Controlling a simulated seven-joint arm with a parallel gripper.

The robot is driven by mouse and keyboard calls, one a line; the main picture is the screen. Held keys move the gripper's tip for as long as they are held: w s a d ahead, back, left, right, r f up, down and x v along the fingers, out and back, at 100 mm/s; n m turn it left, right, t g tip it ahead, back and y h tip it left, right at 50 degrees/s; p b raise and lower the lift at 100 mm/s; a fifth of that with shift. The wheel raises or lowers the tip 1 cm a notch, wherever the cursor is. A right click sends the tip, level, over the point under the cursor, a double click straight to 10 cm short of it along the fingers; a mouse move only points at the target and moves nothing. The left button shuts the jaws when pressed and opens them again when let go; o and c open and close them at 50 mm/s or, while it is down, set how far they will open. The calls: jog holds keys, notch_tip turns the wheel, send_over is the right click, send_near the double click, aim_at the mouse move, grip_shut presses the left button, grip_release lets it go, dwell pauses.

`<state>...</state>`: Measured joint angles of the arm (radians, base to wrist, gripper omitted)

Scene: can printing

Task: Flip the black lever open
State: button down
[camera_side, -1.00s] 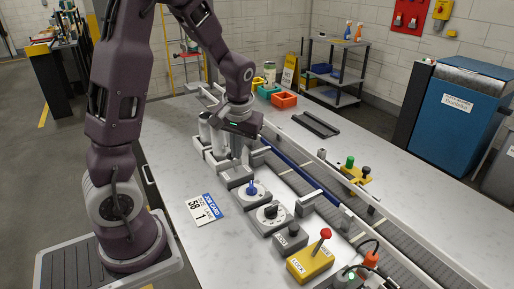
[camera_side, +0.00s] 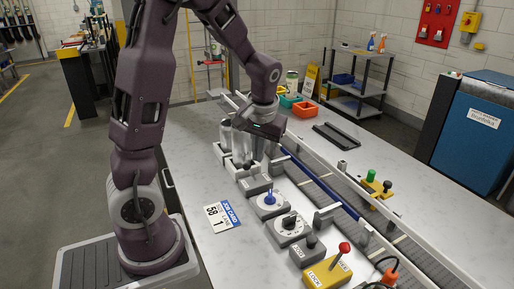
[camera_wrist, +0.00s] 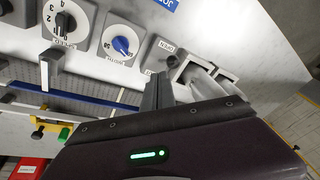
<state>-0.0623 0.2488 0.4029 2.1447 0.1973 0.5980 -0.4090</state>
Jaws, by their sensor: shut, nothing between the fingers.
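A small grey box marked OPEN (camera_wrist: 165,50) with a small dark round part on it stands beside my fingers in the wrist view. This box (camera_side: 254,185) also shows in the side view, below my gripper. A small black knob (camera_side: 247,165) shows just behind it; it may be the black lever, but most of it is hidden by my gripper and I cannot tell its position. My gripper (camera_wrist: 158,84) is shut and empty, pointing down close beside the box. In the side view my gripper (camera_side: 264,156) hangs between the box and the conveyor rail. Contact is unclear.
A blue dial (camera_side: 269,199), a black selector dial (camera_side: 290,222), a JOG box (camera_side: 308,250) and a yellow LOCK box with a red-knobbed lever (camera_side: 327,272) line the near side of the conveyor (camera_side: 345,197). Pale cylinders (camera_side: 225,132) stand behind my gripper. A job card (camera_side: 222,215) lies left.

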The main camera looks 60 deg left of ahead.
jog(key=s+d+r, duration=0.3)
jog(key=d+r, duration=0.2)
jog(key=r, duration=0.5)
jog(key=shift+s, duration=0.15)
jog(key=s+d+r+m+t+h, duration=0.1)
jog(key=s+d+m+t+h, duration=0.2)
jog(key=s+d+m, duration=0.5)
jog(key=s+d+t, duration=0.1)
jog(key=s+d, duration=0.3)
jog(key=d, duration=0.1)
jog(key=shift+r+t, duration=0.15)
jog(key=shift+t, duration=0.25)
jog(key=shift+a, duration=0.1)
